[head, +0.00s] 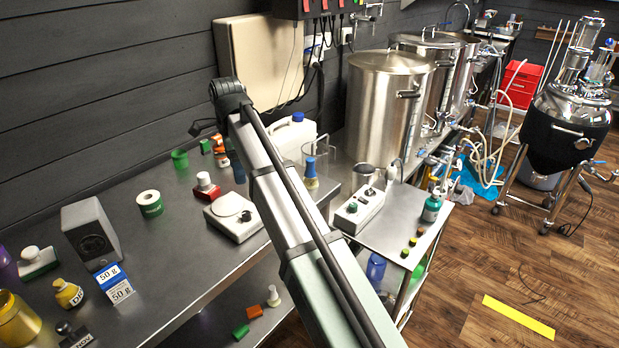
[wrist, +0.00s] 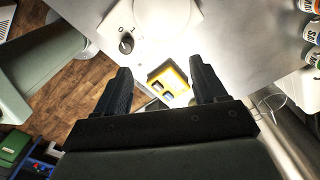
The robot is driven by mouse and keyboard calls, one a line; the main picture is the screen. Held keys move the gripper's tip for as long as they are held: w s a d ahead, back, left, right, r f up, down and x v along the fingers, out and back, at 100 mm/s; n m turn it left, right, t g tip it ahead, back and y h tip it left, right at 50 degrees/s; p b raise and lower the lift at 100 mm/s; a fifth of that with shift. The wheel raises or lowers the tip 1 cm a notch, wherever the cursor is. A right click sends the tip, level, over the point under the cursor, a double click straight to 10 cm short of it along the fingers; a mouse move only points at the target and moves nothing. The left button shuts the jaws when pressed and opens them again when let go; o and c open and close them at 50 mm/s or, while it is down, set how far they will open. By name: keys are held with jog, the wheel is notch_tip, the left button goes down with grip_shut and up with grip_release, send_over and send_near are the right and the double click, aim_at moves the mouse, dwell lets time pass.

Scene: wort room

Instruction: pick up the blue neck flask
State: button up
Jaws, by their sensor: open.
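The blue neck flask (head: 310,167) stands upright on the steel bench in the head view, just right of my arm link. Its neck is blue and its lower body is pale yellowish. In the wrist view my gripper (wrist: 162,82) is open, with its two dark fingers wide apart. A yellow and white block-like thing (wrist: 168,78) shows between and beyond the fingers; I cannot tell whether it is the flask. No blue neck is clear there. I cannot make out my gripper in the head view.
A white scale (head: 233,222) sits left of my arm link; it also shows in the wrist view (wrist: 148,25). A clear beaker (head: 320,150) stands behind the flask, near a white canister (head: 292,138). A steel cart (head: 385,225) and tall kettle (head: 385,110) are at right.

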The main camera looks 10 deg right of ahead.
aim_at(311, 159)
jog(key=w+d+r+m, duration=0.15)
jog(key=w+d, duration=0.35)
jog(key=d, duration=0.7)
jog(key=w+d+r+m, duration=0.15)
jog(key=w+d, duration=0.45)
jog(key=d, duration=0.6)
jog(key=shift+y, duration=0.7)
jog(key=a+f, duration=0.1)
jog(key=f, duration=0.1)
jog(key=w+a+f, duration=0.1)
jog(key=f, duration=0.4)
jog(key=shift+w+a+f, duration=0.2)
jog(key=shift+a, duration=0.2)
jog(key=shift+w+a+f, duration=0.1)
jog(key=shift+a+f, duration=0.05)
jog(key=shift+f, duration=0.85)
jog(key=shift+w+a+f, duration=0.1)
jog(key=shift+a+f, duration=0.1)
jog(key=shift+f, duration=0.85)
jog(key=shift+w+a+f, duration=0.1)
jog(key=shift+a+f, duration=0.05)
jog(key=shift+f, duration=0.85)
jog(key=c, duration=1.2)
